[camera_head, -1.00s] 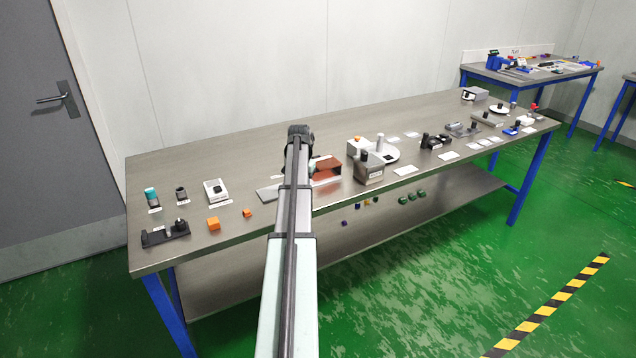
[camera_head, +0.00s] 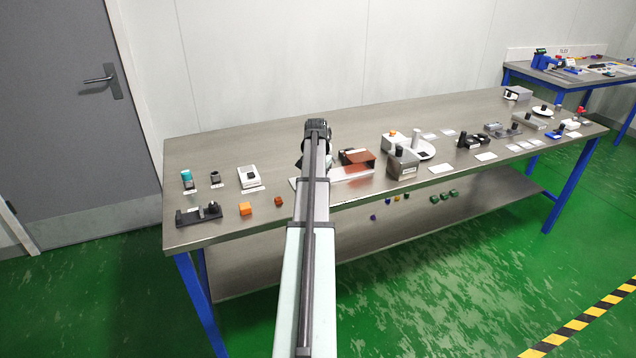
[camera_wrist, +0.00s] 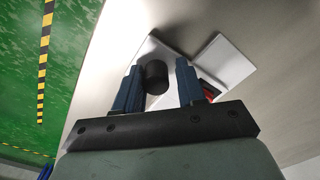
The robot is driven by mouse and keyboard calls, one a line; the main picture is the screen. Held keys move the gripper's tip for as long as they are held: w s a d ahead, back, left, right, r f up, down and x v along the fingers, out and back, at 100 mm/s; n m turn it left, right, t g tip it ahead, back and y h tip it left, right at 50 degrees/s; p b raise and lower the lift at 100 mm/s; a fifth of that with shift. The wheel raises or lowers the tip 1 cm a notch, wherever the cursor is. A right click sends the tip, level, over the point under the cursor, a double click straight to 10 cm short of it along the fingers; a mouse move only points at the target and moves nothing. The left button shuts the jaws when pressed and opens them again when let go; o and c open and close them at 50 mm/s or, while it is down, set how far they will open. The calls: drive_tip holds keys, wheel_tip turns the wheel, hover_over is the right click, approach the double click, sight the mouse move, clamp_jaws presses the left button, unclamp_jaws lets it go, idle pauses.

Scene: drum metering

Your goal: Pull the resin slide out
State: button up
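In the head view a unit with a reddish-brown box (camera_head: 358,157) and a pale plate (camera_head: 345,175) lies just right of my arm's end. I cannot tell for certain which part is the resin slide. In the wrist view a black round knob (camera_wrist: 157,76) stands by a pale plate (camera_wrist: 228,62). My gripper (camera_wrist: 158,82) is open, with one blue finger on each side of the knob. The knob looks nearer the left finger. I cannot tell whether either finger touches it. In the head view my arm hides the fingers and the knob.
Bare table (camera_head: 228,233) shows at the front left.

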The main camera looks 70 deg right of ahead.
drive_tip(key=shift+a, duration=0.1)
drive_tip(key=shift+s+r, duration=0.1)
drive_tip(key=shift+r, duration=0.4)
wheel_tip(320, 180, up, 13)
drive_tip(key=shift+f, duration=0.1)
idle(0.6)
